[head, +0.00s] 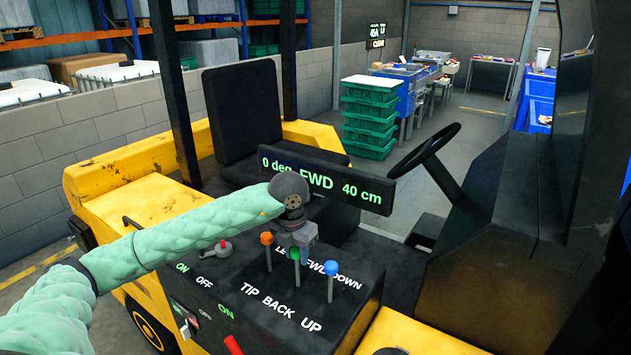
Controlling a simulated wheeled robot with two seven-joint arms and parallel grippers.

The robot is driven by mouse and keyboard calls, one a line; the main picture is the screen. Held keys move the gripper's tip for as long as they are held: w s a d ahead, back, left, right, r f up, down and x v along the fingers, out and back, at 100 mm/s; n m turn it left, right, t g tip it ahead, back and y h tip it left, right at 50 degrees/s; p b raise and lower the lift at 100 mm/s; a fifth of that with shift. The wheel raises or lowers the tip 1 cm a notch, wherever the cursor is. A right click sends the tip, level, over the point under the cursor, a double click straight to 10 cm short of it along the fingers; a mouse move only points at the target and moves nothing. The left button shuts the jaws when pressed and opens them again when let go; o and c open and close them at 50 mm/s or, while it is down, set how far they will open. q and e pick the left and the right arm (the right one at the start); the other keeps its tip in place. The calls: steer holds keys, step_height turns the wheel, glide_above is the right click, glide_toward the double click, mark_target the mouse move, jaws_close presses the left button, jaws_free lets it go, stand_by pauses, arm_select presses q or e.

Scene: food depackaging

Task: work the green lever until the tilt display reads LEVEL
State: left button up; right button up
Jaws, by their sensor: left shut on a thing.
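My left gripper (297,245) comes down over the lever panel (255,300) of a yellow forklift and is shut on the green lever (295,256), the middle one of three. Part of the green knob shows just below the jaws; the rest is hidden by the gripper. The tilt display (377,200), a black bar behind the levers, reads "0 deg FWD" and "40 cm" in green. My wrist covers a little of its lower edge. My right gripper is not in view.
An orange-knobbed lever (267,239) stands close left of the gripper and a blue-knobbed lever (331,268) close right. A grey-and-red switch (222,246) sits left on the panel. The steering wheel (427,155) and seat (243,110) are behind.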

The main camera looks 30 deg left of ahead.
arm_select(q)
steer(key=s+b, duration=0.2)
steer(key=s, duration=0.1)
steer(key=shift+s+a+f, duration=0.15)
steer(key=shift+f, duration=0.05)
stand_by(0.3)
stand_by(3.6)
steer(key=shift+w+r+b, duration=0.2)
steer(key=shift+w+b, duration=0.3)
steer(key=shift+w, duration=1.3)
steer(key=o, duration=0.8)
steer(key=shift+c, duration=0.2)
steer(key=shift+r, duration=0.1)
steer(key=shift+s+r+p, duration=0.25)
steer(key=shift+r+p, duration=0.4)
steer(key=shift+r, duration=1.3)
steer(key=shift+s+r+p, duration=0.2)
steer(key=shift+r+p, duration=0.45)
steer(key=shift+r, duration=1.3)
